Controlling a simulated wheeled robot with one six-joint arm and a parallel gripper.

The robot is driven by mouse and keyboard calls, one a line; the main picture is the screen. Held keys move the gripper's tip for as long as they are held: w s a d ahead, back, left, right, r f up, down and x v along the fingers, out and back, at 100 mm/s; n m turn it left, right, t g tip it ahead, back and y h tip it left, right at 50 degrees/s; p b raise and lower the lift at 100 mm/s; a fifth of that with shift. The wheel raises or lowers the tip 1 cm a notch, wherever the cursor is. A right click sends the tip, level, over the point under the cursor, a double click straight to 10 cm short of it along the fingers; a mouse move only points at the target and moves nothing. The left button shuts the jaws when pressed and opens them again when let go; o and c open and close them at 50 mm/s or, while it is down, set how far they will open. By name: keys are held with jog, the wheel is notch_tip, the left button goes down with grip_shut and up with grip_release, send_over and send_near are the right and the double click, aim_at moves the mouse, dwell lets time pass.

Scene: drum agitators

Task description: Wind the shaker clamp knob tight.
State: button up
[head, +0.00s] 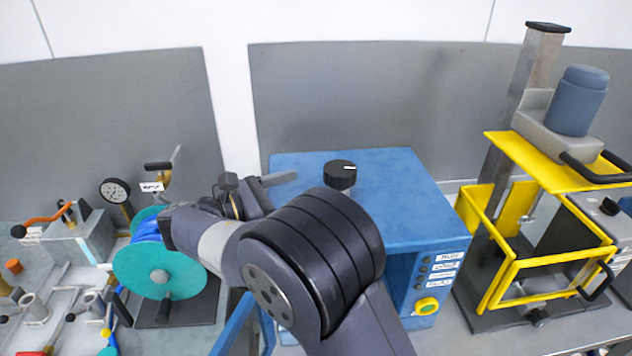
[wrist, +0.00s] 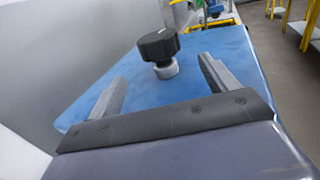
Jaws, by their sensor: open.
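The clamp knob (head: 340,170) is a black round cap with a white mark on its top, standing on top of the blue shaker (head: 400,185). In the wrist view the knob (wrist: 158,46) sits on a pale collar, beyond my fingers and between their lines. My gripper (wrist: 158,78) is open and empty, with its two grey fingers apart and not touching the knob. In the head view my arm covers part of the shaker's front, and my gripper (head: 270,180) is left of the knob, partly hidden by my wrist.
A yellow guarded frame with a grey motor (head: 578,100) stands at the right. A teal-flanged reel (head: 160,268) and a pressure gauge (head: 115,190) are at the left. The shaker has a yellow-ringed green button (head: 427,306). A grey panel stands behind. The blue top around the knob is clear.

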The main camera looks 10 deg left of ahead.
aim_at(342, 167)
jog(key=t+y+b, duration=0.1)
jog(key=d+n+y+b, duration=0.1)
jog(key=b, duration=0.1)
jog(key=shift+w+d+r+t, duration=0.2)
jog(key=shift+w+d+t, duration=0.1)
jog(key=shift+t, duration=0.1)
jog(key=d+n+t+y+b, duration=0.1)
jog(key=b, duration=0.1)
jog(key=d+n+t+y+b, duration=0.1)
jog(key=n+y+b, duration=0.1)
jog(key=b, duration=0.1)
jog(key=shift+s+d+r+t+y, duration=0.15)
jog(key=shift+d+r+t+y, duration=0.15)
jog(key=shift+d+r+t, duration=0.1)
jog(key=s+d+n+t+y+b, duration=0.1)
jog(key=y+b, duration=0.1)
jog(key=s+d+n+t+y+b, duration=0.1)
jog(key=n+b, duration=0.1)
jog(key=shift+s+y, duration=0.1)
jog(key=shift+y, duration=0.3)
jog(key=shift+s+d+n+t+y+b, duration=0.25)
jog(key=shift+s+n+t+y+b, duration=0.25)
jog(key=shift+s+n+y+b, duration=0.4)
jog(key=p+x, duration=0.2)
jog(key=x, duration=0.9)
jog(key=shift+w+a, duration=0.1)
jog(key=shift+a, duration=0.05)
